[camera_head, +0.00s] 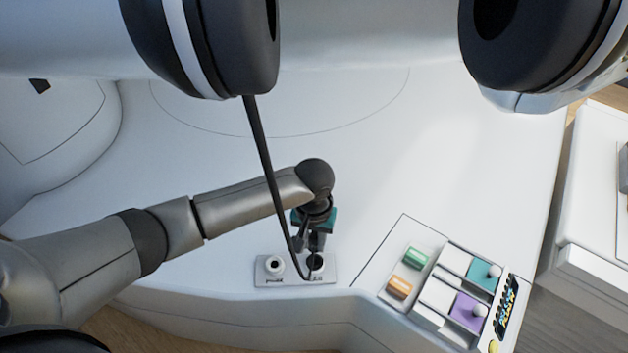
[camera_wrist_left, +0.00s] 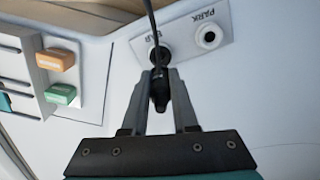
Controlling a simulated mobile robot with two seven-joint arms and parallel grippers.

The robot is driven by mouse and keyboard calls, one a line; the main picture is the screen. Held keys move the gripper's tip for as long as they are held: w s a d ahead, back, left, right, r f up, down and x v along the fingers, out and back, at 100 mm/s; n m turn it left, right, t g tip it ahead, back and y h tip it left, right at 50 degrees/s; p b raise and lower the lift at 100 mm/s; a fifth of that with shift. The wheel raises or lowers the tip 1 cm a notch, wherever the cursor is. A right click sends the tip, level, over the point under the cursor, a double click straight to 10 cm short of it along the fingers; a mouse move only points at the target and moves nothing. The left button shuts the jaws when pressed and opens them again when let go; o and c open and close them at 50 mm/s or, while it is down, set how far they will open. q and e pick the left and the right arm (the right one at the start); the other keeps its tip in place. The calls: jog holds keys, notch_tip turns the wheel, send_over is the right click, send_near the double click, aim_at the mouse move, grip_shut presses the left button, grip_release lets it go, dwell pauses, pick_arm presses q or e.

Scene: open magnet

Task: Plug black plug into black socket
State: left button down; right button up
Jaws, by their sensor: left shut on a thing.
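The black plug (camera_wrist_left: 159,92) is between the fingers of my left gripper (camera_wrist_left: 161,78), which is shut on it. A black cable (camera_head: 267,170) runs down to it from above in the head view. The black socket (camera_head: 316,261) is the right one on a small white panel, directly below my left gripper (camera_head: 315,245). In the left wrist view the black socket (camera_wrist_left: 160,54) is just beyond the plug, in line with it. The plug's tip overlaps the socket's edge, and I cannot tell whether it is inside. My right gripper is not in view.
A white socket marked PARK (camera_head: 274,265) sits beside the black one on the same panel (camera_head: 296,280). To the right is a control panel with a green button (camera_head: 416,257), an orange button (camera_head: 400,287) and joysticks. The white surface behind the sockets is clear.

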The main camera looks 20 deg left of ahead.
aim_at(314, 249)
pick_arm(q)
jog(key=shift+f+b, duration=1.6)
jog(key=shift+b, duration=0.05)
jog(key=shift+f, duration=0.55)
jog(key=shift+s+d+f, duration=0.1)
jog(key=shift+s+f, duration=0.1)
jog(key=shift+w+f, duration=0.15)
jog(key=shift+w, duration=0.35)
jog(key=shift+s, duration=0.2)
jog(key=shift+p, duration=0.4)
